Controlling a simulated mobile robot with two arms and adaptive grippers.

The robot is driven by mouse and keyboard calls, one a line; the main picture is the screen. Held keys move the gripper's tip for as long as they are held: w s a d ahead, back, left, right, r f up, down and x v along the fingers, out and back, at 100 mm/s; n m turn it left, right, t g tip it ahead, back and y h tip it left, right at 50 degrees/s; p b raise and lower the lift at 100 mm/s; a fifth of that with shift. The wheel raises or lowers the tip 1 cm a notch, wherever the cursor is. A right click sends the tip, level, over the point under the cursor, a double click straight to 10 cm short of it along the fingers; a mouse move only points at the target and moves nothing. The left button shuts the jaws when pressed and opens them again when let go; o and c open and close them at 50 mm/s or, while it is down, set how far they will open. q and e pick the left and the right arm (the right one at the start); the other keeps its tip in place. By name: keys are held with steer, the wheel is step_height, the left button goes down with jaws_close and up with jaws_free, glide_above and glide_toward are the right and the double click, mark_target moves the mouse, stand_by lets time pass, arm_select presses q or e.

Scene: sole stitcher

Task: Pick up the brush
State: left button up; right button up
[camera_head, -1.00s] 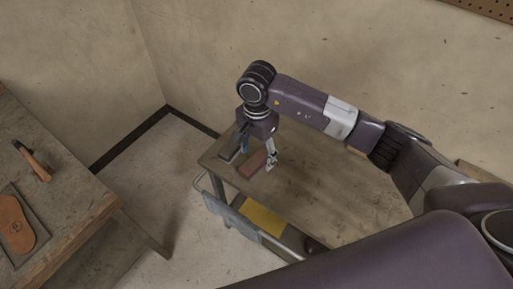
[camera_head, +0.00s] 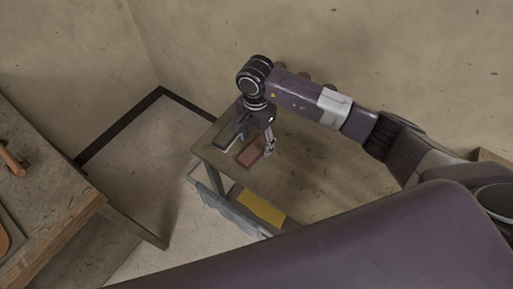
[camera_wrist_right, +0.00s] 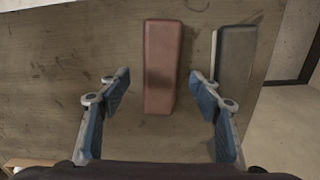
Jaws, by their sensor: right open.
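Two oblong blocks lie side by side on the worn table top. One is reddish-brown (camera_wrist_right: 162,65); it also shows in the head view (camera_head: 250,153). The other is dark grey with a pale strip along one side (camera_wrist_right: 234,58) and shows in the head view (camera_head: 228,136). The pale strip may be bristles, so the grey one may be the brush; I cannot tell for sure. My right gripper (camera_wrist_right: 160,88) is open and empty above the table, its blue-padded fingers to either side of the reddish block in the wrist view. It shows in the head view (camera_head: 256,142). My left gripper is out of view.
The table (camera_head: 310,170) has free room right of the blocks. A yellow piece (camera_head: 262,209) lies on a lower shelf. A wooden bench (camera_head: 45,185) with a wooden-handled tool (camera_head: 12,160) stands at left. Walls close off the back.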

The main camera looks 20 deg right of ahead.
mark_target(256, 146)
step_height(256, 146, down, 4)
steer(key=shift+w+d+r+p, duration=0.1)
steer(key=shift+r+p, duration=0.05)
steer(key=shift+p, duration=0.45)
steer(key=shift+f, duration=0.3)
steer(key=shift+c, duration=0.4)
steer(key=c, duration=1.2)
steer(key=shift+c, duration=0.2)
steer(key=shift+w+r, duration=0.1)
steer(key=shift+r, duration=0.45)
step_height(256, 146, up, 19)
steer(key=b, duration=0.4)
